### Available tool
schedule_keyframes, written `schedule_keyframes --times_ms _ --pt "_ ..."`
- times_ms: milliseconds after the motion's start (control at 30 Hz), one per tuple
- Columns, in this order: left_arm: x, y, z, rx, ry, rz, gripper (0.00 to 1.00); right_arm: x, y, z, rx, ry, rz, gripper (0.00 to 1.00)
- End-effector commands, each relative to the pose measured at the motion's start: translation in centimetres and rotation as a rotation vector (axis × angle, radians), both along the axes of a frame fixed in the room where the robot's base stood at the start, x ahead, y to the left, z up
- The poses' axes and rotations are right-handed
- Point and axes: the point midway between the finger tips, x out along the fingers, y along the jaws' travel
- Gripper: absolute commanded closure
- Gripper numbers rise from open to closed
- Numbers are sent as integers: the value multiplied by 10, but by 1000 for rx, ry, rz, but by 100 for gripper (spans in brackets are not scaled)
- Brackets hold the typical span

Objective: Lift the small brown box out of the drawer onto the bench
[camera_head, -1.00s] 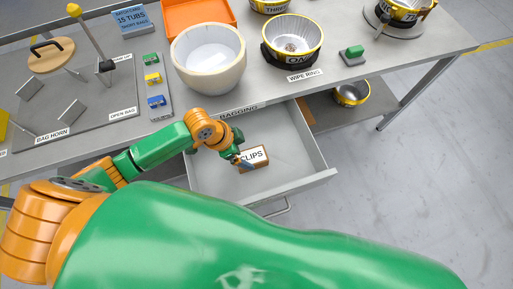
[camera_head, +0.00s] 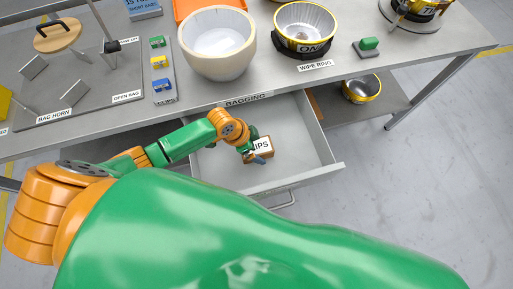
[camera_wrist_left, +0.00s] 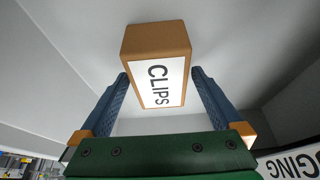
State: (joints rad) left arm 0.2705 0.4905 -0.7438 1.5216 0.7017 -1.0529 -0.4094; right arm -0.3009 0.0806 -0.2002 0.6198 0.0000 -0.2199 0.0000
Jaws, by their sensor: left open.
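The small brown box (camera_head: 268,143), with a white CLIPS label, sits in the open grey drawer (camera_head: 305,170). My left gripper (camera_head: 257,156) is inside the drawer at the box and hides part of its label. In the left wrist view the box (camera_wrist_left: 157,40) stands between the two blue fingers of my open left gripper (camera_wrist_left: 160,76). The fingertips flank the label, with a small gap showing on each side. My right gripper is not in view.
The bench (camera_head: 360,68) is above and behind the drawer. A cream bowl (camera_head: 217,60), a metal bowl in a black ring (camera_head: 304,28) and a green button (camera_head: 368,44) stand on it. Bare bench top lies along its front edge.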

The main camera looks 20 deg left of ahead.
Motion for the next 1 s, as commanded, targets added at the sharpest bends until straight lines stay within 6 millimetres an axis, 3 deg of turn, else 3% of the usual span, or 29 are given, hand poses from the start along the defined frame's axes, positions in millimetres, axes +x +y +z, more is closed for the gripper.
schedule_keyframes --times_ms 467,767,1000 --pt "0 0 -4 0 0 0 0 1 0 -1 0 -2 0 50" --pt "0 0 -4 0 0 0 81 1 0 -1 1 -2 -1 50" --pt "0 0 -2 -1 -1 0 84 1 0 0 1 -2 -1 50"
